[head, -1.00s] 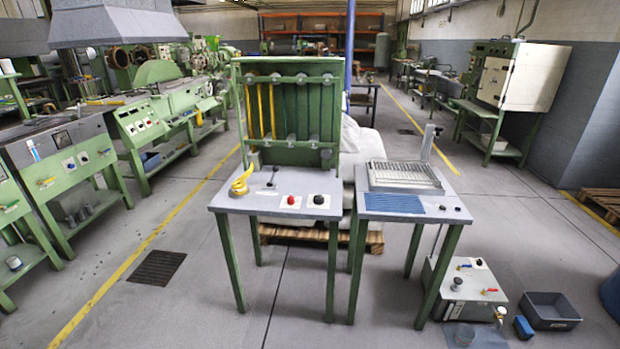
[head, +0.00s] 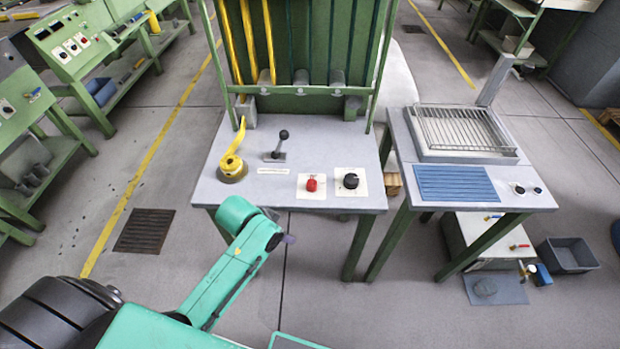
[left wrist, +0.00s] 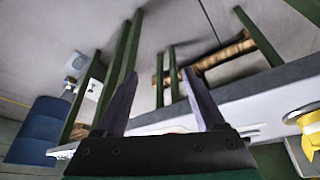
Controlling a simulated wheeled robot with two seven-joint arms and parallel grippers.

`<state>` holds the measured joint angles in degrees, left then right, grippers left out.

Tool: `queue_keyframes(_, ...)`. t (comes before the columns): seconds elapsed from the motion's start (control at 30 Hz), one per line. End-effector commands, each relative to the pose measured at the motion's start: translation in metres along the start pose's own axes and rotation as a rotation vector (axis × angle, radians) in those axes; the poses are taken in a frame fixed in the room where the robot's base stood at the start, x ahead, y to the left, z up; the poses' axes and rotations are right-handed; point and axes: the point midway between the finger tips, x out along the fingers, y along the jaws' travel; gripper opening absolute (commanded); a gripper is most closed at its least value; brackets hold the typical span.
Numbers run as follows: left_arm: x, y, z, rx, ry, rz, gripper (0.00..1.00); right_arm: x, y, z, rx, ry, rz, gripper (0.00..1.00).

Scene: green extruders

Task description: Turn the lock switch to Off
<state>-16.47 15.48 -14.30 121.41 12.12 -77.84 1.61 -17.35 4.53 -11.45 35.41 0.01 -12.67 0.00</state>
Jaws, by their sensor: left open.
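Two switches sit on white plates at the front of the grey table (head: 230,197) in the head view: a red knob (head: 311,184) and, to its right, a black rotary knob (head: 350,181). I cannot read their labels or tell which is the lock switch. My left gripper (head: 288,239) is mostly hidden behind my green wrist, in front of the table's front edge. In the left wrist view, my left gripper (left wrist: 160,100) has its two purple fingers apart with nothing held between them. The table's grey edge (left wrist: 275,90) shows beyond them. My right gripper is not in view.
Green posts (head: 378,65) rise behind. A second table with a wire rack (head: 465,128) stands at right. The floor in front is open.

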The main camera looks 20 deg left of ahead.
Motion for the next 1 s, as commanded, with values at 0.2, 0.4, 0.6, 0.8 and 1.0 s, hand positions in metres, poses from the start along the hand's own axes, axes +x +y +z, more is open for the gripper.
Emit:
queue_keyframes(0.2, -0.058, 0.026, -0.09, 0.22, 0.089, 0.084, 0.71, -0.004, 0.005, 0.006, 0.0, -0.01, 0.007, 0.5)
queue_keyframes(0.4, -0.087, 0.019, -0.137, 0.364, 0.069, 0.099, 0.71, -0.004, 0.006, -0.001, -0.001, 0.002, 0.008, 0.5)
queue_keyframes(0.6, -0.124, -0.013, -0.161, 0.403, 0.003, 0.07, 0.71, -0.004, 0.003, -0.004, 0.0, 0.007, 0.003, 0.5)
queue_keyframes(0.8, -0.119, -0.019, -0.162, 0.396, -0.016, 0.074, 0.71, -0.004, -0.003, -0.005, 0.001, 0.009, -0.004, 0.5)
queue_keyframes(1.0, -0.072, -0.014, -0.16, 0.397, -0.016, 0.075, 0.71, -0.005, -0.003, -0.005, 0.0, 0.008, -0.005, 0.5)
